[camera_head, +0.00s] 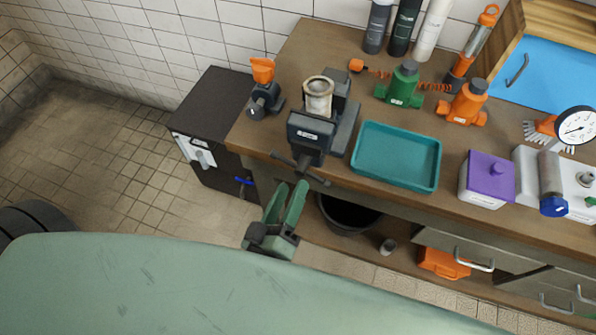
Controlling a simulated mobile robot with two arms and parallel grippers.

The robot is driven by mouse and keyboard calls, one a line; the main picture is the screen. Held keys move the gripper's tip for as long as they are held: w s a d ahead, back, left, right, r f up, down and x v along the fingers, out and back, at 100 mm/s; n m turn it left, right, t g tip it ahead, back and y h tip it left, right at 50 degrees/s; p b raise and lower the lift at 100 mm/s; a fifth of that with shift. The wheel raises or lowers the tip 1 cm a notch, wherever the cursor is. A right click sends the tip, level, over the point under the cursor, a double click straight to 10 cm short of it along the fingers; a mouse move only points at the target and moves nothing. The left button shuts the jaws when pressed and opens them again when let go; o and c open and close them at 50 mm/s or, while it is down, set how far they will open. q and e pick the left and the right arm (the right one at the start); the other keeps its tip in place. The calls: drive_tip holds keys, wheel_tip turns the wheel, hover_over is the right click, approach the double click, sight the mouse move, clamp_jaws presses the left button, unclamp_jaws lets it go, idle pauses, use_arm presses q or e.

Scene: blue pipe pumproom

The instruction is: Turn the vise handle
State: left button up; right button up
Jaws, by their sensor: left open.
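A dark grey vise (312,135) is fixed at the front edge of the wooden workbench, with a beige cylindrical part (318,96) standing at its jaws. Its handle (300,169) is a thin dark bar that sticks out in front of the bench edge, sloping down to the right. My left gripper (291,192) has two green fingers and is open and empty. It is just below the handle in the picture, its fingertips pointing up towards the bar. I cannot tell whether they touch it. My right gripper is not in view.
The workbench (290,75) holds a teal tray (397,156) right of the vise, green and orange valves, bottles, a purple box (487,178) and a gauge (576,126). A dark cabinet (213,88) stands left. A black bucket (346,214) sits below.

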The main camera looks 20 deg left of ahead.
sight(299, 175)
use_arm(q)
drive_tip(key=w+p, duration=0.1)
drive_tip(key=w, duration=0.3)
drive_tip(key=shift+w+d, duration=0.15)
drive_tip(key=shift+w, duration=0.25)
clamp_jaws()
drive_tip(key=shift+f, duration=0.1)
idle(0.9)
